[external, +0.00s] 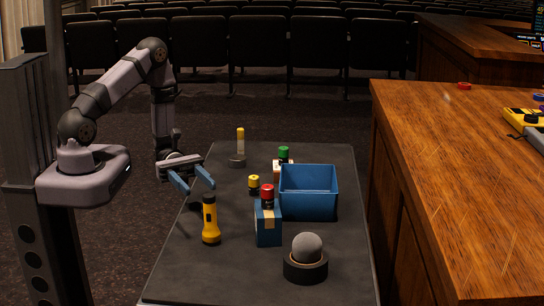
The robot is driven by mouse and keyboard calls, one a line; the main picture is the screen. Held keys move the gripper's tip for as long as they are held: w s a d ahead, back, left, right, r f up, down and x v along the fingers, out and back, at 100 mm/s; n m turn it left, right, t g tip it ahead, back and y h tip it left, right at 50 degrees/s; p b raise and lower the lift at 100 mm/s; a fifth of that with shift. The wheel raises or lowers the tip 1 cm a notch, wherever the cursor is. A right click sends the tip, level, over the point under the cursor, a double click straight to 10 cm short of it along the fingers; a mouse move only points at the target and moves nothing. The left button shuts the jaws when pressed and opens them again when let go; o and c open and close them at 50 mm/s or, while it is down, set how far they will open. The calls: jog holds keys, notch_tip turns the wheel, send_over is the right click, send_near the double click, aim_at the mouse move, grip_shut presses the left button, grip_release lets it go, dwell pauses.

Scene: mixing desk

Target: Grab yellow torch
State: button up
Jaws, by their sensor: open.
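The yellow torch (211,224) stands upright on the dark table top (178,277), near its left edge. It has a yellow body and a dark upper part. My gripper (197,187) has two blue fingers spread apart. It is open and empty, and in the picture its fingers hang just above and beside the torch's top. I cannot tell from this one view whether a finger touches the torch.
A blue bin (308,204) stands right of the torch. Nearby are a red-topped item on a blue box (268,227), a grey ball in a dark holder (306,258), a small yellow-capped item (254,184), a green-capped item (284,154) and a yellow-topped stick (240,146). A wooden desk (456,163) borders the right.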

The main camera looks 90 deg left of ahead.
aim_at(207, 205)
jog(key=shift+w+d+f+p, duration=0.1)
jog(key=shift+w+d+f, duration=0.25)
jog(key=shift+w+d, duration=0.55)
jog(key=shift+w+d+f+p, duration=0.1)
jog(key=shift+w+d+f, duration=0.35)
jog(key=shift+d, duration=0.6)
jog(key=shift+w+d+f+p, duration=0.1)
jog(key=shift+w+d+f, duration=0.15)
jog(key=shift+w+d, duration=0.7)
jog(key=shift+s, duration=0.1)
jog(key=shift+c, duration=0.4)
grip_shut()
